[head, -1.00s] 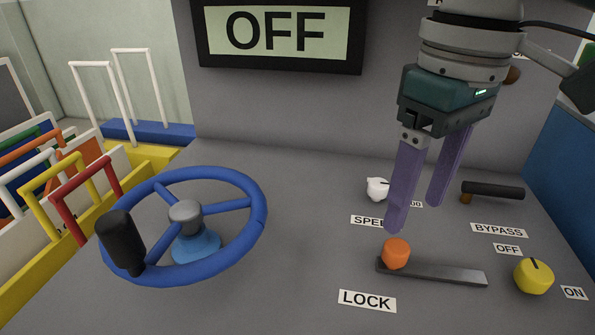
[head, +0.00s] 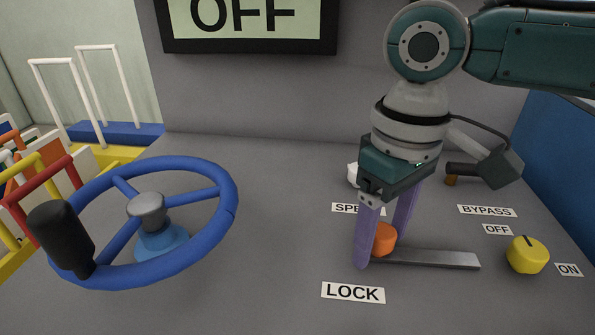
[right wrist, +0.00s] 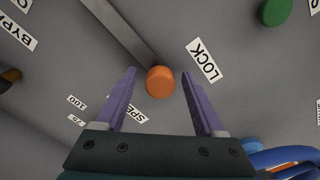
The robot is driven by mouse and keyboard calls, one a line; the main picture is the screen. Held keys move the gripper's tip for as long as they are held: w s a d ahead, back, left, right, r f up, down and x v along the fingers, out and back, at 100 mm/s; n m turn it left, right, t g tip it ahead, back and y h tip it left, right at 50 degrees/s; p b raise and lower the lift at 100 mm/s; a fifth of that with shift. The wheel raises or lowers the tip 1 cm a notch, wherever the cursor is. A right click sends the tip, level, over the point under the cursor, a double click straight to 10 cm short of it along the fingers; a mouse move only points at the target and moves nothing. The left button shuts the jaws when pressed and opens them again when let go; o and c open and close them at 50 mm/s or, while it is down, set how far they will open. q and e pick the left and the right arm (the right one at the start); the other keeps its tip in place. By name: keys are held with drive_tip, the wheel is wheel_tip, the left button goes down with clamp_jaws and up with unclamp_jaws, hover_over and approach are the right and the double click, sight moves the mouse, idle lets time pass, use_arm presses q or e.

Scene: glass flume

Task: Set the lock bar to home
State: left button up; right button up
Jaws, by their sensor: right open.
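The lock bar (head: 425,259) is a flat dark grey bar on the console with an orange knob (head: 384,240) at its left end, behind the LOCK label (head: 353,292). My right gripper (head: 378,250) is open and lowered at the knob, its purple fingers on either side of it in the head view. In the right wrist view the orange knob (right wrist: 160,82) lies between and just beyond the tips of the open fingers (right wrist: 165,85), apart from both. The bar (right wrist: 118,32) runs away from the knob to the upper left. My left gripper is out of view.
A blue handwheel (head: 228,215) with a black handle stands at left. A yellow knob (head: 527,255) is right of the bar. The black bypass lever (head: 461,169) and white speed knob (head: 352,174) are behind, partly covered by my arm. A display (head: 245,20) hangs at the back.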

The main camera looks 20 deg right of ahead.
drive_tip(key=shift+c, duration=0.3)
clamp_jaws()
idle(1.1)
